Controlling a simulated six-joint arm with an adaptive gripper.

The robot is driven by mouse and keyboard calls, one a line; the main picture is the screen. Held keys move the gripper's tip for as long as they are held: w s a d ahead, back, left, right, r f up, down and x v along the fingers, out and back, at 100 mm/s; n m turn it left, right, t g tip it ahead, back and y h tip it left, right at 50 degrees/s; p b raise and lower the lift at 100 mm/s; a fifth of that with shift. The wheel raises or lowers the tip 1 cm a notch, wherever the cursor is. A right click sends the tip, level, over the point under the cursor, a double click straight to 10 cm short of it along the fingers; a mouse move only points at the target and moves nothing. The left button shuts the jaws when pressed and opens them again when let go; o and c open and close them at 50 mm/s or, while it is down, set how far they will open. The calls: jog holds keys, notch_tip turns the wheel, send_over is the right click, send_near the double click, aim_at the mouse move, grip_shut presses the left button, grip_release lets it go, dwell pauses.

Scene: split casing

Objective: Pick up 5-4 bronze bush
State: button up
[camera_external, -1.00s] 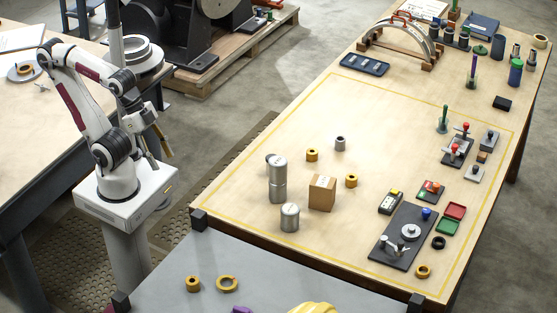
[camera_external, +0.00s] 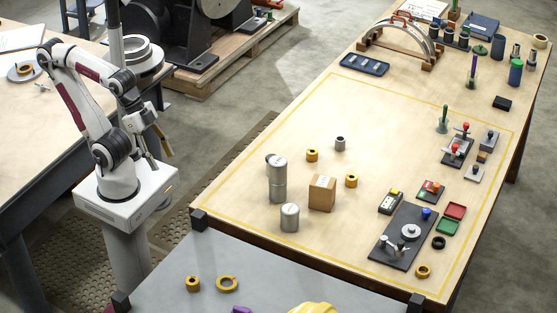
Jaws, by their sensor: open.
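Several bronze-coloured bushes show, and I cannot read a 5-4 mark on any. One bush (camera_external: 312,155) stands on the wooden table left of a small grey cylinder. Another bush (camera_external: 351,181) stands beside the cardboard box. A third bush (camera_external: 423,271) lies near the table's front right corner. A bush (camera_external: 193,284) and a split ring (camera_external: 227,284) lie on the grey bench in front. My gripper (camera_external: 165,150) is open and empty, hanging beside my base pedestal, left of the table and well away from the bushes.
Tall grey cylinders (camera_external: 278,180), a shorter one (camera_external: 290,217) and the cardboard box (camera_external: 322,192) stand close to the bushes.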

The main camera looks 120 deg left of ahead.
jog(key=shift+w+r, duration=0.1)
jog(key=w+a+r+n+t+y, duration=0.1)
jog(key=w+a+r+t, duration=0.2)
jog(key=w, duration=0.5)
jog(key=w+a+r+t+y, duration=0.1)
jog(key=w+a+r+t, duration=0.1)
jog(key=w+a+r, duration=0.35)
jog(key=w+a+r+n+t+y, duration=0.1)
jog(key=w+r+t, duration=0.1)
jog(key=w, duration=0.8)
jog(key=w+a+f+n+t+y, duration=0.1)
jog(key=w+a+f, duration=0.15)
jog(key=a, duration=0.35)
jog(key=w+a+f, duration=0.1)
jog(key=w+a, duration=0.3)
jog(key=a, duration=0.1)
jog(key=n+g+y, duration=0.3)
jog(key=n, duration=0.1)
send_near(312, 155)
jog(key=a, duration=0.1)
jog(key=w+a, duration=0.1)
jog(key=a, duration=0.1)
jog(key=shift+a+f, duration=0.1)
jog(key=shift+f, duration=0.1)
jog(key=shift+w, duration=0.1)
